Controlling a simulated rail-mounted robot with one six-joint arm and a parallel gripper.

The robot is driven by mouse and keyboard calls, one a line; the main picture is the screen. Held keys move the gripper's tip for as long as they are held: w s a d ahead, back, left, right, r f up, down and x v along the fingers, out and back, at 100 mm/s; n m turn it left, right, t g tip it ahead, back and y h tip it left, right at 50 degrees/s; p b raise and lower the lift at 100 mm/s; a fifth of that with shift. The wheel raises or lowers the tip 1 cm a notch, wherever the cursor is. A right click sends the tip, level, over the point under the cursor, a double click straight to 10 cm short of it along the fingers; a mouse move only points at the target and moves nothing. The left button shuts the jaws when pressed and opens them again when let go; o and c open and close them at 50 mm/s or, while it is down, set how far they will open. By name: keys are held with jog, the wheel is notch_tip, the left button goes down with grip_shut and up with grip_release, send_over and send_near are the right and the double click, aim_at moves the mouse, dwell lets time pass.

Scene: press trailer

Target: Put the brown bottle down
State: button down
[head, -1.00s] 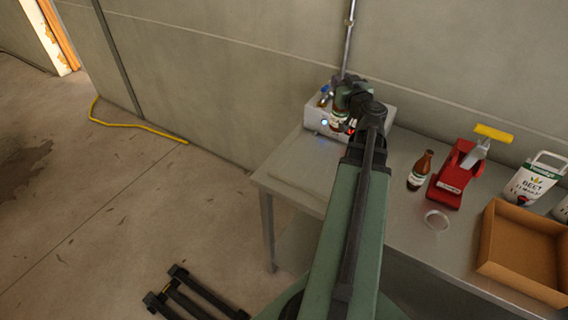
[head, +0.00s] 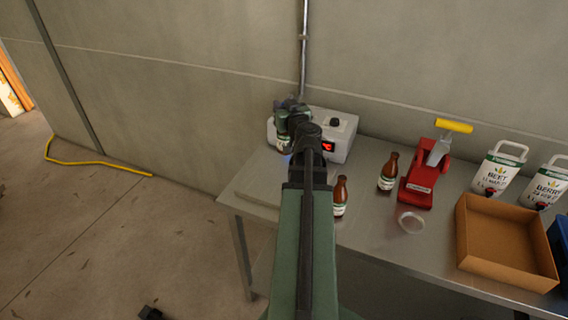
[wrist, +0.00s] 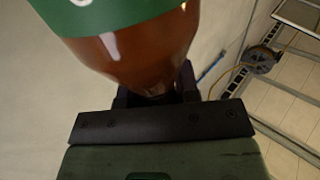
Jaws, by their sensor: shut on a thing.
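My gripper (head: 284,122) is shut on a brown bottle (wrist: 135,62) with a green label. In the wrist view my gripper (wrist: 155,97) closes around the bottle's narrow neck, and the label fills the top edge. In the head view only a pale bit of the held bottle's label (head: 283,144) shows below the gripper, in front of the grey box. I cannot tell whether its base touches anything. Two other brown bottles stand upright on the metal table (head: 258,192): one (head: 340,198) just right of my arm, one (head: 387,173) beside the red press.
A grey box (head: 335,125) with a red display and a knob stands against the wall. The red press (head: 422,182) with a yellow handle, a clear ring (head: 411,222), a cardboard tray (head: 505,240) and white pouches (head: 497,170) are to the right.

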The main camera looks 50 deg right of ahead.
notch_tip(320, 180, down, 15)
jog(key=b, duration=1.2)
jog(key=shift+r, duration=0.35)
jog(key=shift+f, duration=0.2)
jog(key=c, duration=0.8)
grip_release()
jog(key=shift+c, duration=0.2)
jog(key=shift+r, duration=0.15)
